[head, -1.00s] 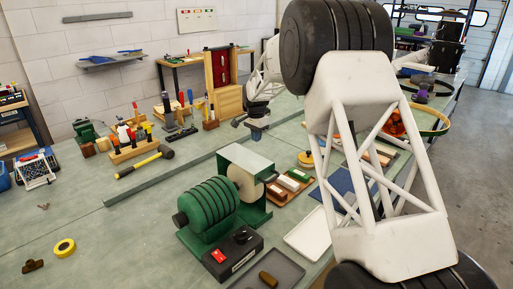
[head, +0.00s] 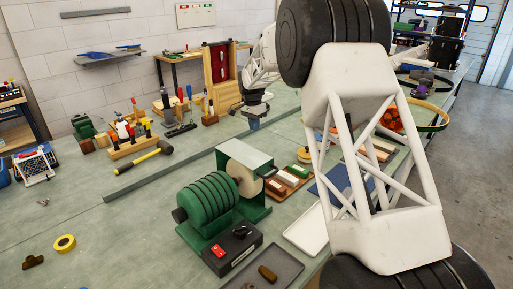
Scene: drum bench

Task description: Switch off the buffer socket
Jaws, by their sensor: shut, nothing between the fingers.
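A black socket box (head: 232,250) stands on the bench in front of the green buffer motor (head: 207,205). A red switch (head: 219,251) sits on its top at the left, and a black plug-like part (head: 240,232) at the right. I cannot tell the switch's position. The buffer's pale wheel (head: 246,178) sits under a green hood. My gripper (head: 253,124) is small in the head view, pointing down beyond the buffer, well apart from the socket. It is shut and empty.
A grey tray (head: 290,268) with a brown block lies right of the socket, and a white tray (head: 307,230) behind it. A low rail (head: 150,187) runs across the bench. A hammer (head: 145,158) and tool rack (head: 130,147) lie beyond. The bench left of the buffer is mostly clear.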

